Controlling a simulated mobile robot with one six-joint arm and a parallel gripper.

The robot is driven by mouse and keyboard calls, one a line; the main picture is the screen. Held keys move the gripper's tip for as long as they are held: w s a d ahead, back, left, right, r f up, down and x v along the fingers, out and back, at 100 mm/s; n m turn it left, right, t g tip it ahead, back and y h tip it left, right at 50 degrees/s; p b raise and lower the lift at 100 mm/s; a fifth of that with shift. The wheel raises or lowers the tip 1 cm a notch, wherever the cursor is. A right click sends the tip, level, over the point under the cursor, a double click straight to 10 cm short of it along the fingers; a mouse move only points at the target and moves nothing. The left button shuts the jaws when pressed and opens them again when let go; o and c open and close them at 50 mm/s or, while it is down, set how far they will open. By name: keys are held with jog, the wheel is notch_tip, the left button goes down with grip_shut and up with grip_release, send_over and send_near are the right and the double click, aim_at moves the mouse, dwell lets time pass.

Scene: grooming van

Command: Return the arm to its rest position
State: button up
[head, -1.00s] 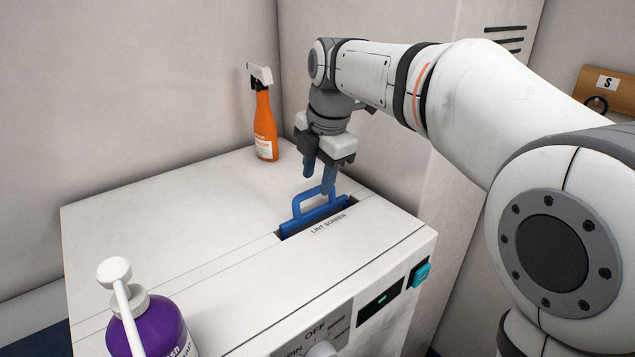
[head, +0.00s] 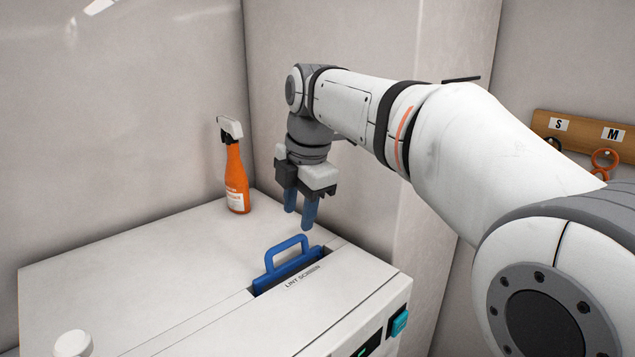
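My gripper (head: 299,222) points down above the white machine, with its two blue fingers a little apart and nothing between them. It hangs just above and slightly right of the blue handle of the lint screen (head: 285,257), clear of it. The lint screen sits in its slot in the machine top, handle upright. My arm reaches in from the right, bent at the elbow.
An orange spray bottle (head: 236,180) stands at the back of the white machine top (head: 150,265), left of my gripper. Walls stand close behind and to the right. A wooden board (head: 585,142) with hooks labelled S and M hangs at the right.

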jog(key=s+d+f+m, duration=0.3)
jog(key=d+m, duration=0.4)
jog(key=d, duration=0.1)
jog(key=m+h, duration=0.1)
jog(key=m, duration=0.5)
send_over(380, 308)
jog(key=shift+t, duration=0.4)
jog(key=x, duration=0.2)
jog(key=s+x, duration=0.1)
jog(key=x, duration=0.1)
jog(key=shift+w+d+f, duration=0.1)
jog(key=shift+w+f, duration=0.05)
jog(key=shift+f, duration=0.25)
jog(key=s+d+f+m, duration=0.8)
jog(key=s+f+m, duration=0.2)
jog(key=m, duration=0.3)
jog(key=shift+s+d+f+h, duration=0.35)
jog(key=shift+s+h, duration=0.05)
jog(key=shift+s, duration=0.2)
